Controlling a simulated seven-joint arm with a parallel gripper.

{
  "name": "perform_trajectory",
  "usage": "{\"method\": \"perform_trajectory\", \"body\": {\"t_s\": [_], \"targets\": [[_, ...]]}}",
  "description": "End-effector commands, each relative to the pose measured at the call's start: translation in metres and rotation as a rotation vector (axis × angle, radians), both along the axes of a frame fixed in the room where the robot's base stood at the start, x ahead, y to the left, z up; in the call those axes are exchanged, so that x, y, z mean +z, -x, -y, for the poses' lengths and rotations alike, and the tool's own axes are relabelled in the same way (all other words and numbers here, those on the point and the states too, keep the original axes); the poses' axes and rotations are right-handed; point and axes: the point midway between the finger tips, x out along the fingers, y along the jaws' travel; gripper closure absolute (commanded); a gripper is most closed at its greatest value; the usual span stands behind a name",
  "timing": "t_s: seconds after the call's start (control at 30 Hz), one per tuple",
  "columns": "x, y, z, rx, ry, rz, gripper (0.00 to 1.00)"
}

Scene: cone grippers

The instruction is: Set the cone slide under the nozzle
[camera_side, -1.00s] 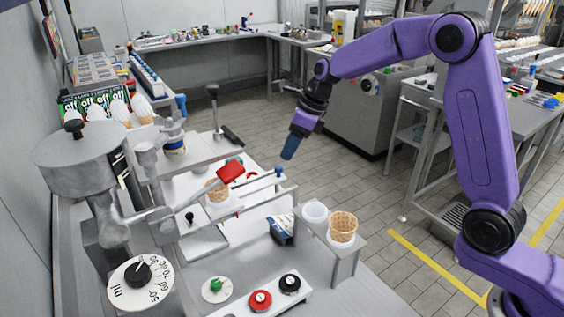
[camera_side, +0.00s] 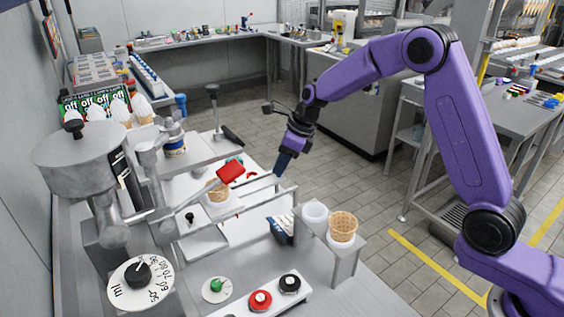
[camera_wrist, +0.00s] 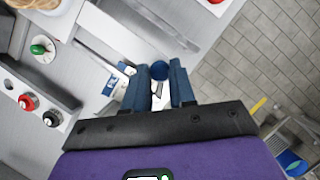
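The cone slide carries a waffle cone (camera_side: 217,191) in a white holder on the machine, beside the red-handled lever (camera_side: 231,173). Its rod runs right towards a blue knob (camera_wrist: 160,70). My gripper (camera_side: 280,172) points down at the knob end of the rod, and its fingers hide the knob in the side view. In the wrist view the blue fingers (camera_wrist: 160,72) are apart, with the knob between or just beyond their tips. I cannot tell whether they touch it. The nozzle is not clearly visible; the grey dispenser (camera_side: 85,155) stands left.
A stand (camera_side: 352,245) at the front right holds another waffle cone (camera_side: 343,226) and an empty white cup (camera_side: 315,212). The red button (camera_side: 260,301), black button (camera_side: 290,284), green knob (camera_side: 216,286) and ml dial (camera_side: 155,292) are in front. Open floor lies right.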

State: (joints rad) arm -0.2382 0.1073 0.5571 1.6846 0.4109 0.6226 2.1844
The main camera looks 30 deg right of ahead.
Motion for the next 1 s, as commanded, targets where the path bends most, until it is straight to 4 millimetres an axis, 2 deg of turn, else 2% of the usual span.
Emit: {"method": "perform_trajectory", "body": {"t_s": [0.17, 0.4, 0.5, 0.6, 0.87, 0.9, 0.97, 1.0], "targets": [[0.000, 0.000, -0.007, 0.002, 0.000, 0.000, 1.00], [0.000, 0.000, -0.060, 0.005, -0.001, 0.001, 1.00], [0.001, 0.000, -0.074, 0.003, -0.001, 0.002, 1.00], [0.001, 0.000, -0.081, 0.001, -0.001, 0.002, 1.00], [0.001, 0.000, -0.084, 0.002, -0.003, 0.003, 1.00], [0.001, 0.000, -0.084, 0.004, -0.003, 0.002, 0.69], [0.001, 0.001, -0.084, 0.004, -0.003, 0.002, 0.50], [0.001, 0.001, -0.084, 0.004, -0.003, 0.002, 0.50]]}}
